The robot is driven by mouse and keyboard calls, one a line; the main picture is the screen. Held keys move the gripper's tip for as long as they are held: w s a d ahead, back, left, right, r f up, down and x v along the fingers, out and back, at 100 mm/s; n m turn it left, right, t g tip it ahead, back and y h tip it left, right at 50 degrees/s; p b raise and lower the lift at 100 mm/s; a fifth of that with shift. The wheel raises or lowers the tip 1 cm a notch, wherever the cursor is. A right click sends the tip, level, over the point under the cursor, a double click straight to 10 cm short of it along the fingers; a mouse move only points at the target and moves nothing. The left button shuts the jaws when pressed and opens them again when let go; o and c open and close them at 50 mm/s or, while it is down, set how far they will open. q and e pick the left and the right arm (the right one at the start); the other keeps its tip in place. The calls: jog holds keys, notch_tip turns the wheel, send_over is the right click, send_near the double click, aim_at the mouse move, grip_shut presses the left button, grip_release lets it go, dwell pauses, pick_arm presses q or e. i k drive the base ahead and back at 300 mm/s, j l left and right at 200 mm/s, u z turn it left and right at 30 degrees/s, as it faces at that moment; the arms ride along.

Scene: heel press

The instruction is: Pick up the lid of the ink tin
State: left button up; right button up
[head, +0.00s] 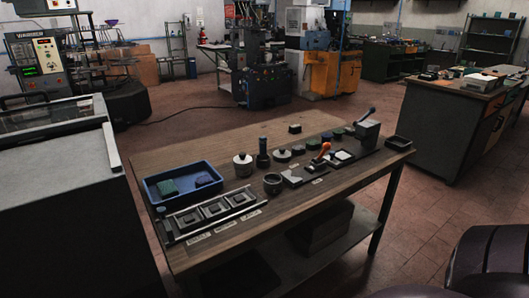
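A round metal tin (243,167) with a pale body stands on the wooden table, right of the blue tray. A lid (243,157) with a dark knob seems to sit on top of it. A lower, flat round piece (282,156) with a knob lies to its right, and a dark round pot (272,184) stands nearer the front. I cannot read any label that tells which is the ink tin. Neither of my grippers is in view, and nothing touches these items.
A dark upright cylinder (263,153) stands between the tin and the flat round piece. A blue tray (184,182) with dark green and dark pieces lies left, behind a rack (212,214) with several slots. The table's back left is clear.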

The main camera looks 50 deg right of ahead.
aim_at(282, 154)
jog(key=z, duration=1.6)
jog(key=i+l+z, duration=0.1)
jog(key=i+l, duration=0.1)
jog(key=l, duration=0.1)
